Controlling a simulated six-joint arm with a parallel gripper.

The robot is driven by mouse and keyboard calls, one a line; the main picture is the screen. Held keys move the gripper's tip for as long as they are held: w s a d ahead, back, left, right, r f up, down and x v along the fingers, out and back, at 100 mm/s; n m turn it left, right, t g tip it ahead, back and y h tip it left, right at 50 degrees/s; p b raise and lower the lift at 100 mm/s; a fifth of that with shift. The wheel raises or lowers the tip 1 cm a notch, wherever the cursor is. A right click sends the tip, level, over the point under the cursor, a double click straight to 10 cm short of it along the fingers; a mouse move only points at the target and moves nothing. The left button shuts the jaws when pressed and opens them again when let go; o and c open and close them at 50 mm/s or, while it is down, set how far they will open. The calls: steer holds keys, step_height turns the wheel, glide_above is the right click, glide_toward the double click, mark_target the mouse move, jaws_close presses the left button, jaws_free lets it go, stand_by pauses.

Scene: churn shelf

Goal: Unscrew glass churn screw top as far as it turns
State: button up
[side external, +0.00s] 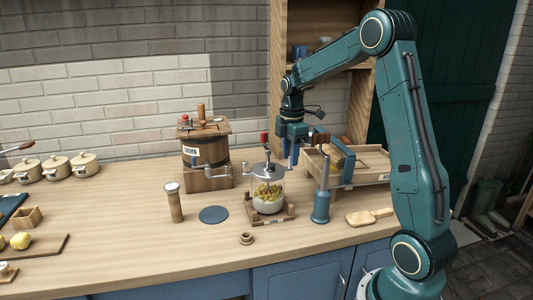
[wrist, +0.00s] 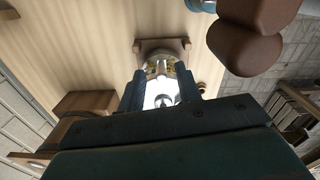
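The glass churn (side external: 268,195) stands upright on a small wooden base, with yellowish contents in its jar. Its grey screw top (side external: 267,171) is on the jar, with a crank and a red knob (side external: 264,138) above it. My gripper (side external: 290,155) is above and to the right of the screw top, fingers pointing down, apparently apart from it. In the wrist view my gripper (wrist: 162,90) has its fingers spread, with the churn (wrist: 172,66) seen beyond and between them. The gripper body hides the lower part of that view. I cannot tell any contact.
A wooden barrel churn (side external: 206,152) stands behind left. A teal-blue cylinder with a rod (side external: 321,207) and a wooden tray (side external: 360,165) stand at right. A grinder-like wooden cylinder (side external: 174,203) and a blue disc (side external: 213,215) are at left. The counter front is mostly clear.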

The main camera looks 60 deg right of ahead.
step_height(320, 180, up, 12)
steer(key=shift+r, duration=0.25)
stand_by(0.3)
steer(key=s+a+r+m+t, duration=0.2)
steer(key=s+a+m, duration=0.4)
steer(key=a, duration=0.9)
steer(key=s+a+f+m+t, duration=0.1)
steer(key=s+a+f+m, duration=0.1)
steer(key=s+a, duration=0.2)
steer(key=s+a+f+m+t, duration=0.2)
steer(key=s+a, duration=0.3)
steer(key=s, duration=0.4)
steer(key=shift+f+m, duration=0.5)
steer(key=shift+f, duration=0.3)
